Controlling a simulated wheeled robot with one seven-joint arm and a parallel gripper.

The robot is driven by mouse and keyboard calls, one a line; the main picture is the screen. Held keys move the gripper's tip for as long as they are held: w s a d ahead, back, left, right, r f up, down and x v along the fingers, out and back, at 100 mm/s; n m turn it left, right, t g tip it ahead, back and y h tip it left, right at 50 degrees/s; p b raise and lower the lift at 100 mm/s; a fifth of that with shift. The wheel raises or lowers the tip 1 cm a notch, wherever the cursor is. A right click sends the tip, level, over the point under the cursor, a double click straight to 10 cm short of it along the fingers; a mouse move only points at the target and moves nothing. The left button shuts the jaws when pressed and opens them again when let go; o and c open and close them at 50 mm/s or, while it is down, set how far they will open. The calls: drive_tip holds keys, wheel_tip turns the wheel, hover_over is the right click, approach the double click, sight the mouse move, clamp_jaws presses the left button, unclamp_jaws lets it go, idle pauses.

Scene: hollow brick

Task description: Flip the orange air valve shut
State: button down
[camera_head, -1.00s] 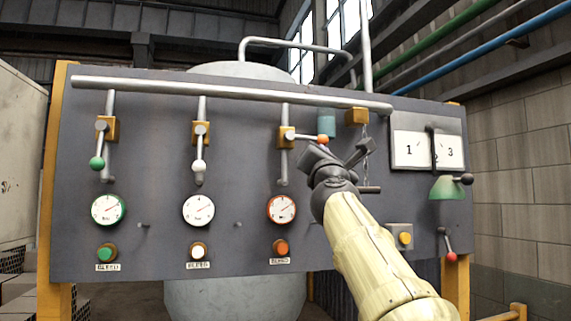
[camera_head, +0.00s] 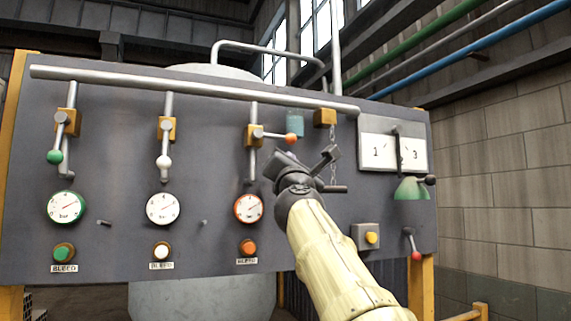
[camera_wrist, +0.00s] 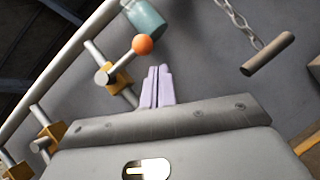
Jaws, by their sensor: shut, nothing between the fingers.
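The orange air valve has a brass-coloured body (camera_head: 252,139) on a vertical pipe. Its lever ends in an orange ball (camera_head: 291,139) and points right, across the pipe, tilted slightly down. In the wrist view the orange ball (camera_wrist: 143,44) stands just beyond and slightly left of the fingertips. My gripper (camera_head: 284,158) is below the ball in the head view. Its pale fingers (camera_wrist: 158,70) are together with nothing between them. A gap shows between ball and fingertips in the wrist view; the depth is hard to judge.
A teal cylinder (camera_head: 296,122) sits just behind the ball. A chain with a toggle bar (camera_head: 334,188) hangs to the right. Green (camera_head: 55,157) and white (camera_head: 163,162) ball levers hang downward at left. An orange-rimmed gauge (camera_head: 248,208) and orange button (camera_head: 248,247) are below.

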drive_tip(key=f+b+v, duration=0.1)
drive_tip(key=b+v, duration=0.8)
drive_tip(key=v, duration=0.2)
drive_tip(key=shift+w+d+f, duration=0.15)
drive_tip(key=shift+d+f, duration=0.15)
drive_tip(key=shift+f, duration=0.1)
drive_tip(key=shift+w, duration=0.1)
